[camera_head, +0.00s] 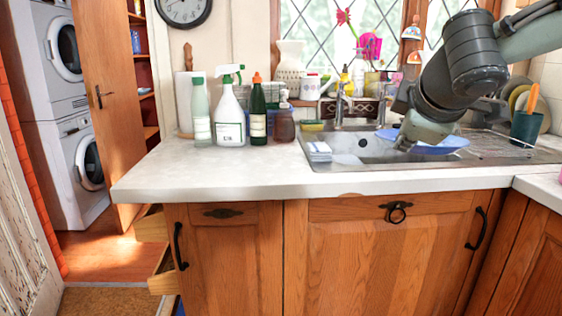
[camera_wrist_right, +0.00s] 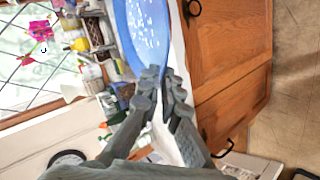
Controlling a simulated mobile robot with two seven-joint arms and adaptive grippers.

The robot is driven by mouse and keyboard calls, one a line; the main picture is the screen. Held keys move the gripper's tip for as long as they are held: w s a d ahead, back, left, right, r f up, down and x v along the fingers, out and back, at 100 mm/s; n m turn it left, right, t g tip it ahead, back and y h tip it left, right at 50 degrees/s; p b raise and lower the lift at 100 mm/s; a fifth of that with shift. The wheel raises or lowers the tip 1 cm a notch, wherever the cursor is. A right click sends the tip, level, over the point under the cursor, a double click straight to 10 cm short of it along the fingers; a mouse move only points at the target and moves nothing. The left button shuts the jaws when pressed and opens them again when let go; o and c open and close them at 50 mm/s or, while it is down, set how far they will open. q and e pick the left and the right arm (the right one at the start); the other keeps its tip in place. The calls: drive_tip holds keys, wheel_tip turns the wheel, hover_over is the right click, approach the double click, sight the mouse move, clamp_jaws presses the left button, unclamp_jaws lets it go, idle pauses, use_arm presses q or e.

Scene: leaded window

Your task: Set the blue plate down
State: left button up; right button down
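The blue plate (camera_head: 438,146) is over the sink (camera_head: 370,150), roughly level, its near left rim at my right gripper's tips. My right gripper (camera_head: 407,143) points down and appears shut on the plate's rim. In the right wrist view the fingers (camera_wrist_right: 164,78) are close together at the end of the blue plate (camera_wrist_right: 143,28), which shows pale specks. Whether the plate touches the sink is hidden from me. My left gripper is not in view.
Bare countertop (camera_head: 230,172) lies left of the sink. Several bottles, including a white spray bottle (camera_head: 230,115), stand at its back. A folded cloth (camera_head: 319,151) lies on the sink's left edge. The faucet (camera_head: 341,100) stands behind. A dark cup (camera_head: 526,127) and a plate rack are at right.

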sight(441, 149)
drive_tip(key=d, duration=0.4)
drive_tip(key=d+f, duration=0.1)
drive_tip(key=d, duration=0.2)
drive_tip(key=s+d+f, duration=0.3)
drive_tip(key=d+f, duration=0.7)
drive_tip(key=d, duration=0.2)
drive_tip(key=s+f, duration=0.4)
drive_tip(key=f, duration=0.8)
drive_tip(key=s+a+f+n+y, duration=0.1)
drive_tip(key=a+f, duration=0.1)
drive_tip(key=a, duration=0.8)
drive_tip(key=s+a+f+n+y, duration=0.1)
drive_tip(key=s+a+f, duration=0.1)
drive_tip(key=a, duration=0.9)
drive_tip(key=shift+s+a+f, duration=0.2)
drive_tip(key=shift+a+f, duration=0.1)
drive_tip(key=shift+f, duration=0.4)
drive_tip(key=shift+d, duration=0.1)
